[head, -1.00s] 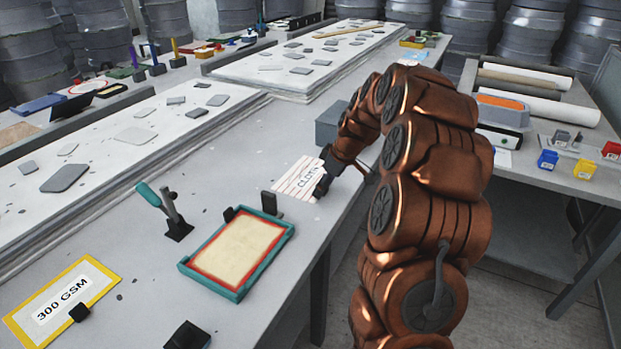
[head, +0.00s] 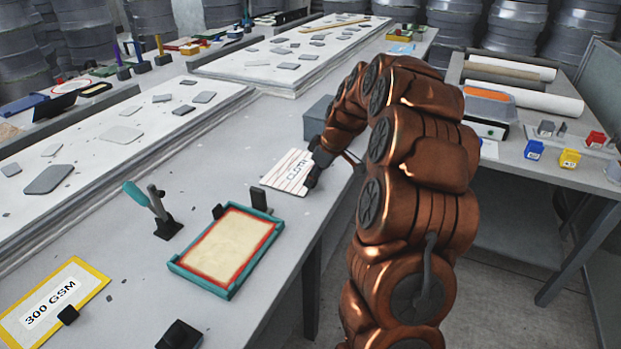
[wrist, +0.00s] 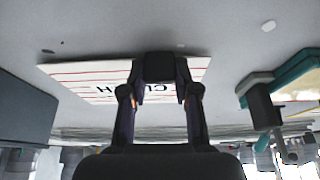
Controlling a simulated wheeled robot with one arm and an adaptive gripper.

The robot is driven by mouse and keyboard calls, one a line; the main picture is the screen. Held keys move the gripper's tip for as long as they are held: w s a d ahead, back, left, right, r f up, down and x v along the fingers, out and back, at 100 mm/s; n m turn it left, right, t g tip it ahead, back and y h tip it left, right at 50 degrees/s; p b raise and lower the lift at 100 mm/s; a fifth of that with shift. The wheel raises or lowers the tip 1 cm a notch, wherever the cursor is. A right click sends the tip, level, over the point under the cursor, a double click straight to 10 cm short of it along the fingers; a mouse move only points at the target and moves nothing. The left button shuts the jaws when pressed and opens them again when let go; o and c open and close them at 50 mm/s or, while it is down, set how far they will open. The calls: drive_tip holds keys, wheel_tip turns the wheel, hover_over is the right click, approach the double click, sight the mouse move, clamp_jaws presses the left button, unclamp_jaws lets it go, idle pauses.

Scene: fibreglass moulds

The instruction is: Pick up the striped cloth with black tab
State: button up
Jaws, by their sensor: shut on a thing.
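The striped cloth (head: 288,172) is a pale flat piece with red stripes and the word CLOTH on it. In the head view it is at the bench's right side, beyond the teal-framed tray. My gripper (head: 312,178) is at its right edge, shut on its black tab. In the wrist view the cloth (wrist: 95,75) spans behind the fingers, and the gripper (wrist: 160,70) closes at the tab, which the fingers largely hide. The cloth looks slightly raised off the bench, but the gap is hard to judge.
A teal tray with a red border (head: 226,250) lies nearer on the bench. A grey block (head: 318,117) stands just beyond the cloth. A teal-handled clamp (head: 160,212) and a yellow-framed 300 GSM card (head: 52,305) are to the left. A side table (head: 540,180) stands at right.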

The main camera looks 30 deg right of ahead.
wheel_tip(320, 180, up, 2)
drive_tip(key=shift+r, duration=0.2)
drive_tip(key=shift+s+r, duration=0.1)
drive_tip(key=shift+r, duration=0.1)
drive_tip(key=s+a+r+b, duration=0.1)
drive_tip(key=s+b, duration=0.1)
drive_tip(key=s, duration=1.3)
drive_tip(key=shift+s+a+r, duration=0.25)
drive_tip(key=shift+s, duration=0.15)
drive_tip(key=shift+f, duration=0.1)
idle(0.5)
